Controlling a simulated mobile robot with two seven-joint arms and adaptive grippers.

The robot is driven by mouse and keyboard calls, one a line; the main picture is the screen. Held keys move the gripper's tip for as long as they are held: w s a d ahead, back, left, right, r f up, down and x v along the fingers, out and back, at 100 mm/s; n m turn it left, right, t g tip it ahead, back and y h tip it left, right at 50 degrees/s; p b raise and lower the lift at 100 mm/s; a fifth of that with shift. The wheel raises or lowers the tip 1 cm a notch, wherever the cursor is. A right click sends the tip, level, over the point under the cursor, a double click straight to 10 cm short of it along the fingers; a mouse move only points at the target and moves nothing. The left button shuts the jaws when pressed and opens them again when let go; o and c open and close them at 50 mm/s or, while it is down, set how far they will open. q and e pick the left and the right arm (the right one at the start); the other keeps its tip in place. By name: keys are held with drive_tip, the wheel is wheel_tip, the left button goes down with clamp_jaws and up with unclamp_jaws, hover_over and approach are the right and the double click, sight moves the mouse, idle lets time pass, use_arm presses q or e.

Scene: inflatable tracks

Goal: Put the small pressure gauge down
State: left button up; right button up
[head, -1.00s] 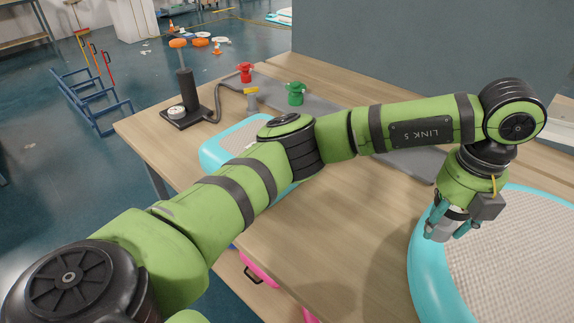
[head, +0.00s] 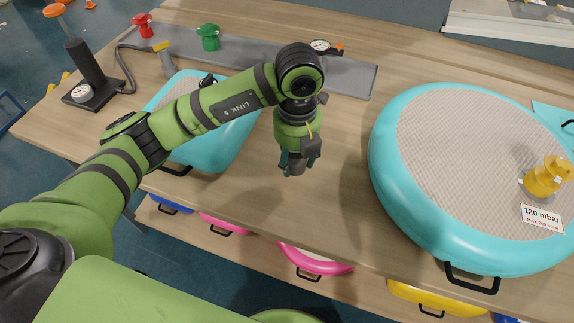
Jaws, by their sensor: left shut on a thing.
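My left gripper (head: 292,168) hangs pointing down over the bare wooden table (head: 335,185), between the two turquoise inflatables. Its fingers are shut on a small greyish thing, taken as the small pressure gauge (head: 297,167). The fingers hide most of it, and no dial face shows. I cannot tell how far it is above the wood. Another round gauge with a white dial and an orange end (head: 320,46) lies on the grey mat (head: 350,77) behind my wrist. My right gripper is not in view.
A large round turquoise inflatable (head: 385,165) bears a yellow fitting (head: 547,177) and a 120 mbar card (head: 542,218). A smaller turquoise inflatable (head: 215,150) lies left. A pump with gauge (head: 93,90), red (head: 143,26) and green (head: 208,38) fittings stand behind. Bare wood surrounds the gripper.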

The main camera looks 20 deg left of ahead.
sight(288, 180)
use_arm(q)
drive_tip(key=shift+s+a+f, duration=0.3)
drive_tip(key=shift+a+f, duration=0.1)
drive_tip(key=shift+a, duration=0.3)
wheel_tip(288, 180, down, 3)
drive_tip(key=shift+f+p, duration=0.1)
drive_tip(key=shift+p, duration=0.55)
drive_tip(key=shift+f, duration=0.5)
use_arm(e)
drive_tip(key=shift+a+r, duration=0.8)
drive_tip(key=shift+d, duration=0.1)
use_arm(q)
drive_tip(key=shift+f, duration=0.1)
drive_tip(key=o, duration=1.3)
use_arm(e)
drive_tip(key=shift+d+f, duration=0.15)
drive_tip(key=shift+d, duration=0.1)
